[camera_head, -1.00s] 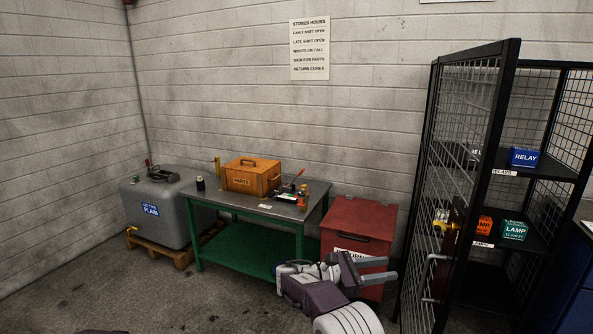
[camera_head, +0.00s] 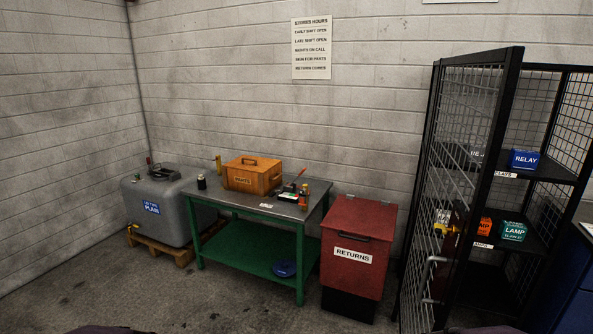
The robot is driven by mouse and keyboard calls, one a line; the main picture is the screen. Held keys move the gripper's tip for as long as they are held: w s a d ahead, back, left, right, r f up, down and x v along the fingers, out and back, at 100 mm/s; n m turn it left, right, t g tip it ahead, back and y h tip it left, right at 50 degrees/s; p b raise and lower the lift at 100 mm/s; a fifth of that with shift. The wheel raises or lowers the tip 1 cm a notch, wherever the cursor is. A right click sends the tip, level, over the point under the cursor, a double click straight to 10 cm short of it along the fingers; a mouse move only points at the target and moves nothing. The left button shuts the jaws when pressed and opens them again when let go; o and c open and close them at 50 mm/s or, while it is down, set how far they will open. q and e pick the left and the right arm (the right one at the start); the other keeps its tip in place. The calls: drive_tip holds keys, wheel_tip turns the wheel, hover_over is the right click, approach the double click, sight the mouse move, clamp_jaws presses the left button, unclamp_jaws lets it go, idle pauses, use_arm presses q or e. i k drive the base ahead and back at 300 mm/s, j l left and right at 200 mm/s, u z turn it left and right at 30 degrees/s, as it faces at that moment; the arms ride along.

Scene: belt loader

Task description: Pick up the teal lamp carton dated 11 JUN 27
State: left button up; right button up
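The teal lamp carton (camera_head: 513,231) stands on the lower visible shelf of the black mesh cabinet at the right, its LAMP label facing me. A date line shows under the label but is too small to read surely. An orange lamp carton (camera_head: 485,227) stands to its left, partly hidden by the open cabinet door's frame. Neither of my grippers is in view; only dark parts of my own body show at the bottom edge.
The mesh door (camera_head: 463,190) stands open toward me, left of the shelves. A blue relay carton (camera_head: 525,159) sits on the shelf above. A red returns bin (camera_head: 352,258) and green table (camera_head: 250,243) stand left. Bare floor lies in front.

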sight(509, 230)
drive_tip(key=l+z, duration=0.15)
drive_tip(key=l, duration=0.35)
drive_tip(key=l+z, duration=0.15)
drive_tip(key=l, duration=0.3)
drive_tip(key=i+l+z, duration=0.15)
drive_tip(key=l, duration=0.3)
drive_tip(key=i+l+z, duration=0.15)
drive_tip(key=l, duration=0.35)
drive_tip(key=l+z, duration=0.2)
drive_tip(key=l, duration=0.25)
drive_tip(key=i, duration=0.05)
